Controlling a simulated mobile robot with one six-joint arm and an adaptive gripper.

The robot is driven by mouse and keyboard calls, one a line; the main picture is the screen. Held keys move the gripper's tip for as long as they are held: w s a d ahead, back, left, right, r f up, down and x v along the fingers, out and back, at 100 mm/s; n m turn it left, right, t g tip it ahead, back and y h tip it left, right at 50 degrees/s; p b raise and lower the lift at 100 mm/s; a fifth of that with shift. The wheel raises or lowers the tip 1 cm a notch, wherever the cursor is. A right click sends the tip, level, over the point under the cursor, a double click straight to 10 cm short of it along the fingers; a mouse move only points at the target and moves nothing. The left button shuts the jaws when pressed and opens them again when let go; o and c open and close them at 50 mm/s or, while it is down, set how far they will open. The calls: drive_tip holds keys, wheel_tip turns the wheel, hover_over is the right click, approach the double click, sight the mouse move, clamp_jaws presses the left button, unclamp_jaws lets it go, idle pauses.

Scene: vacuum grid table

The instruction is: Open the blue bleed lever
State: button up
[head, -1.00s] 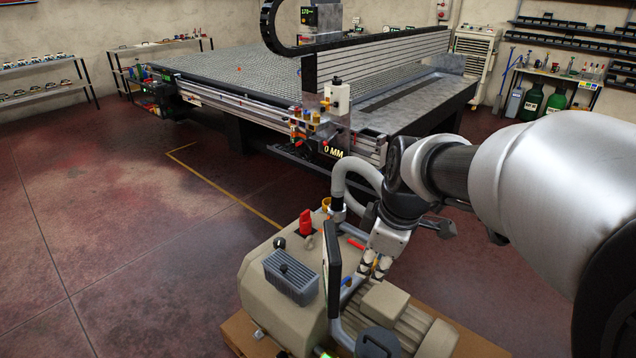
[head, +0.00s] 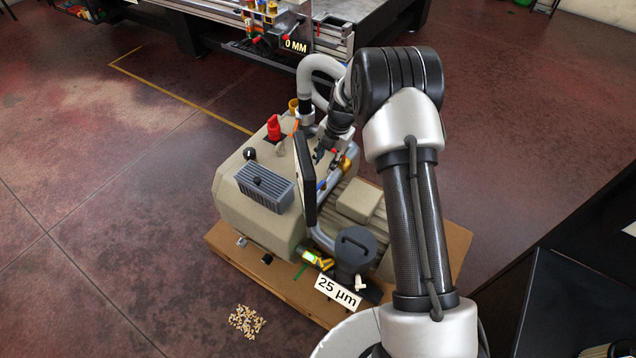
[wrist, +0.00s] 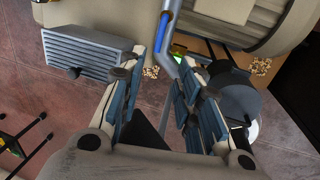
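The blue bleed lever seems to be the small blue part (head: 321,185) low on the grey pipe beside the upright dark panel, mostly hidden in the head view. In the wrist view a blue bar (wrist: 164,30) runs along the pipe at the top centre. My gripper (head: 324,153) is over the pump behind the panel in the head view. In the wrist view my gripper (wrist: 172,62) has its fingers apart, with the pipe's lower end between or beyond the tips. I see nothing held. I cannot tell whether a finger touches the lever.
The beige pump (head: 240,200) stands on a wooden pallet (head: 450,245). A red handle (head: 273,128), a grey ribbed box (head: 264,188), the upright panel (head: 305,180) and a grey hose (head: 318,66) crowd it. A dark canister (head: 355,250) stands in front. Floor at left is mostly clear.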

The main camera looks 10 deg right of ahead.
sight(319, 184)
drive_tip(key=f+b, duration=0.1)
drive_tip(key=f, duration=0.4)
drive_tip(key=w+a+f+b, duration=0.1)
drive_tip(key=f, duration=0.4)
drive_tip(key=w+a+f+b, duration=0.1)
drive_tip(key=f, duration=0.4)
clamp_jaws()
